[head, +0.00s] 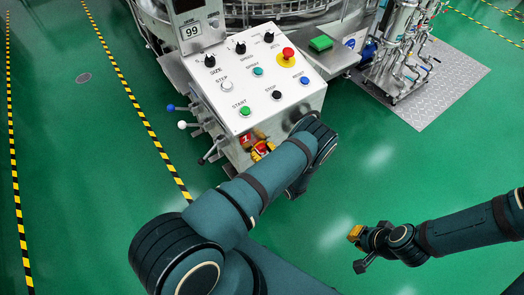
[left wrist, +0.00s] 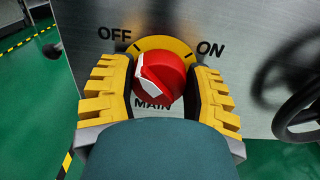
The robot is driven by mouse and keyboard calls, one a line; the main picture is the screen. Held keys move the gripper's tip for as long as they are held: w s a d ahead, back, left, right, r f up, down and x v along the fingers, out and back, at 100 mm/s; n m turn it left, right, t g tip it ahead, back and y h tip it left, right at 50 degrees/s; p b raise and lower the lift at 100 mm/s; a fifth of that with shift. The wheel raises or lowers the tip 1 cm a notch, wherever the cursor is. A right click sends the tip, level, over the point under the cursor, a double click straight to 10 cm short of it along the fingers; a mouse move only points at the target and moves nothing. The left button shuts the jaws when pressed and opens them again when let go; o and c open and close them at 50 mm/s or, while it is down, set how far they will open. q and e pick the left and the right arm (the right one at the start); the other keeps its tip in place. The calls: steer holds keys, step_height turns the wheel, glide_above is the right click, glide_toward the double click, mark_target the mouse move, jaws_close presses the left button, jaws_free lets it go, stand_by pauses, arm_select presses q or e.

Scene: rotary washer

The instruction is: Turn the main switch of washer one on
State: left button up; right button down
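The red main switch (left wrist: 165,75) is a rotary knob with a white mark on its left side. It sits on a yellow plate (left wrist: 185,46) between the words OFF at upper left and ON at upper right, with MAIN below. My left gripper (left wrist: 160,96) has its yellow fingers closed in on both sides of the knob; contact is hard to see. In the head view the left gripper (head: 263,149) is at the front of the control box (head: 262,80), partly hidden by my arm. My right gripper (head: 357,249) is open and empty over the floor.
Buttons, dials and a red emergency stop (head: 288,53) are on the box top. Levers (head: 182,124) stick out on its left, and a black handwheel (left wrist: 302,108) is right of the switch. A pipe skid (head: 400,55) stands at back right. The green floor is clear.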

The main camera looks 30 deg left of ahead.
arm_select(q)
steer(key=shift+c, duration=0.5)
steer(key=shift+m, duration=0.4)
steer(key=m, duration=0.2)
steer(key=shift+w+d+m, duration=0.1)
steer(key=shift+m, duration=0.2)
steer(key=m, duration=0.5)
steer(key=shift+w, duration=0.1)
steer(key=m, duration=0.5)
steer(key=shift+f, duration=0.15)
steer(key=m, duration=0.4)
steer(key=shift+w+f+m, duration=0.1)
steer(key=shift+m, duration=0.2)
